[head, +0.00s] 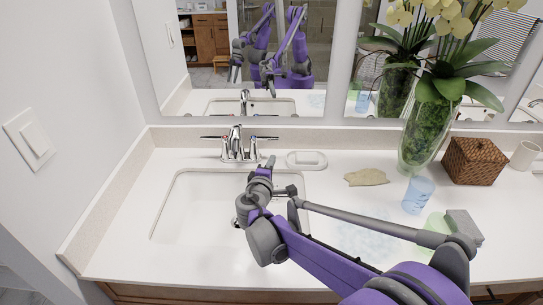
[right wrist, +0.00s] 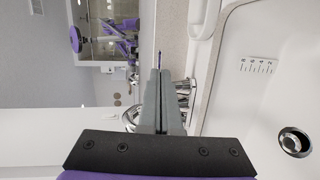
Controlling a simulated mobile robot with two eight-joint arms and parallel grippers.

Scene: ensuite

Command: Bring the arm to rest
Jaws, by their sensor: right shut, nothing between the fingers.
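My right arm, purple and grey, reaches in from the lower right of the head view over the sink (head: 190,205). Its gripper (head: 269,162) is near the back rim of the sink, just right of the chrome faucet (head: 236,146). In the right wrist view the two grey fingers (right wrist: 160,78) are together with nothing between them. The faucet (right wrist: 183,92) shows partly behind them there. I cannot tell whether the fingers touch the faucet's right handle. My left gripper is not in view.
A soap dish (head: 306,159), a tan cloth-like piece (head: 367,177), a blue cup (head: 418,194), a glass vase (head: 423,135), a wicker box (head: 474,161) and a grey-green sponge-like block (head: 464,226) stand on the counter. A mirror (head: 190,60) is behind. The counter left of the sink is clear.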

